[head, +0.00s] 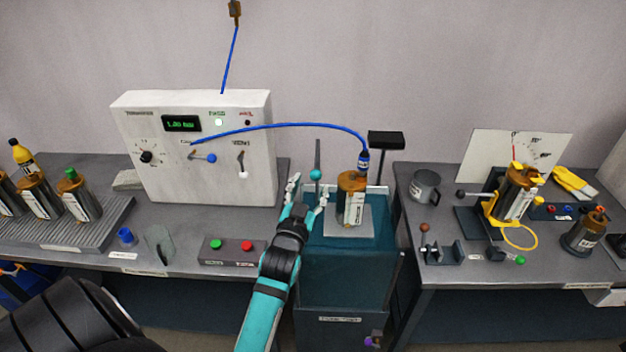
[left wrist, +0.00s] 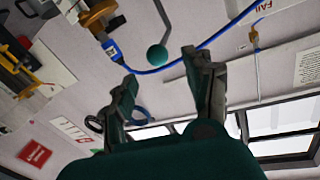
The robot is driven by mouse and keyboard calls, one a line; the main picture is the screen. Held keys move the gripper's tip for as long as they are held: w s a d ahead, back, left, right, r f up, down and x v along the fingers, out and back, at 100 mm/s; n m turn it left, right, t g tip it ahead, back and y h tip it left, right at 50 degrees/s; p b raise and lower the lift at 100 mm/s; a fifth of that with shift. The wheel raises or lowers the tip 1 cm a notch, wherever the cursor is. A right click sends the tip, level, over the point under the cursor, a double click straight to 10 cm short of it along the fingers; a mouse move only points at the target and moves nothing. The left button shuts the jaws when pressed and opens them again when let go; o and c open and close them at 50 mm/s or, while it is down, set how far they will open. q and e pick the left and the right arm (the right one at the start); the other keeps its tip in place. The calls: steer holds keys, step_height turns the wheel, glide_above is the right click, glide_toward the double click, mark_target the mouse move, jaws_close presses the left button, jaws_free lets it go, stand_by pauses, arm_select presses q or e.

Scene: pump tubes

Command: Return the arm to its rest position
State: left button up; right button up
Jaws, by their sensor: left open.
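My left gripper (head: 307,191) is open and empty in the head view, reaching up beside the teal cabinet (head: 345,265). A green ball (head: 315,174) on a thin grey rod shows at its fingertips. In the left wrist view the open fingers (left wrist: 160,82) point toward the green ball (left wrist: 157,55), which appears apart from them. A brown-topped canister (head: 351,198) with a blue connector (head: 363,161) stands on a pale plate to the right of the gripper. A blue tube runs from the connector to the white panel box (head: 190,150). My right gripper is not in view.
A button box (head: 232,248) with green and red buttons lies left of my arm. Several canisters stand in the ribbed rack (head: 85,228) at left. The right bench (head: 470,274) holds a grey mug (head: 425,187) and a yellow-clamped canister (head: 514,192). A black-topped post (head: 386,141) stands behind the cabinet.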

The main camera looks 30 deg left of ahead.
arm_select(q)
steer(key=shift+s+d, duration=0.15)
steer(key=shift+s, duration=0.3)
